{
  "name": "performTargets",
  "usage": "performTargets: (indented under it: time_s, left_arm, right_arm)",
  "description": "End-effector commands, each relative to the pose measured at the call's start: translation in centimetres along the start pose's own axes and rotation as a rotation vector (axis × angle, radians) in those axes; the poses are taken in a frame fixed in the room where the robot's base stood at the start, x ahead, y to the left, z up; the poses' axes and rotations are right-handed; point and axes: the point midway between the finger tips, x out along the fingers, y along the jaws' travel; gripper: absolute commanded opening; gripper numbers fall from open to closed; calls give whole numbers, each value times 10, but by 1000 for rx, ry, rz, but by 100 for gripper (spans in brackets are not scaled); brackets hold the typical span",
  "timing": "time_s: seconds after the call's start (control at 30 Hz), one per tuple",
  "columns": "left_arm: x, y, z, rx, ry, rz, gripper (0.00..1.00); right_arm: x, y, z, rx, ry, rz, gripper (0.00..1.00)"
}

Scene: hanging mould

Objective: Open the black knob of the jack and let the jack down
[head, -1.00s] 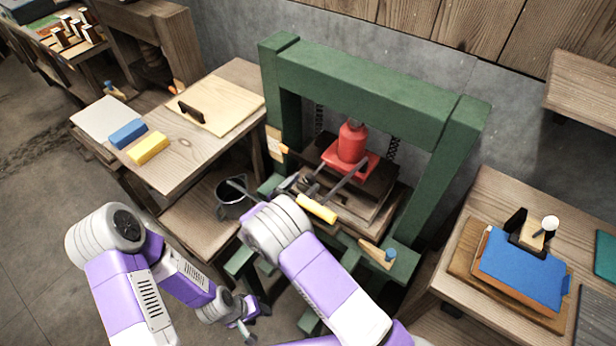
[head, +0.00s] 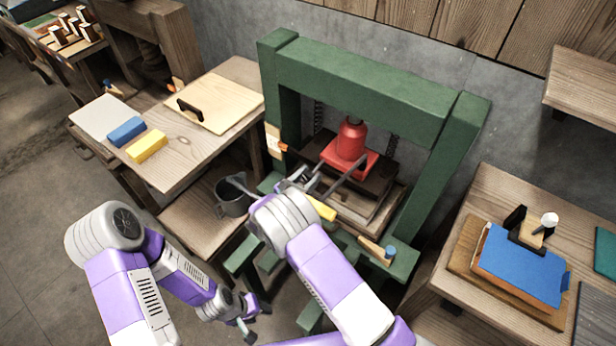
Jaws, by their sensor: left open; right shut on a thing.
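The red jack (head: 351,143) stands upright on its red base inside the green press frame (head: 360,85). A grey lever (head: 347,180) slopes from it toward the front left, and its yellow grip (head: 322,208) is partly hidden by my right wrist. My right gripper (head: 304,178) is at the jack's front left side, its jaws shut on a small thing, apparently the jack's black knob. The knob itself is too small and covered to make out. My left gripper (head: 257,322) is open and empty, low in front of the press.
A dark bucket (head: 233,197) stands on a low shelf left of the press. The left bench (head: 185,165) holds a board, a blue block and a yellow block. The right bench (head: 490,190) holds a blue-covered stack. A small wooden-handled tool (head: 376,246) lies at the press's front.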

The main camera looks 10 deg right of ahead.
Motion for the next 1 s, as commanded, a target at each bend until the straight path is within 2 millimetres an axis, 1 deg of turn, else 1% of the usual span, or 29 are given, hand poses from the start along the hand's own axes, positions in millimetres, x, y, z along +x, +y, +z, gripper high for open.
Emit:
performTargets:
  time_s: [0.17,0.37,0.8,1.0]
  left_arm:
    - [-1,0,0,0,0,0,49]
    - [-5,2,0,0,0,0,49]
    - [-17,6,1,0,0,0,49]
    - [-21,8,1,0,0,0,49]
  right_arm:
    - [0,1,0,-28,-1,2,15]
    - [0,1,1,-128,-7,2,15]
    - [0,2,1,-475,-25,1,15]
    - [-1,2,0,-601,-31,1,15]
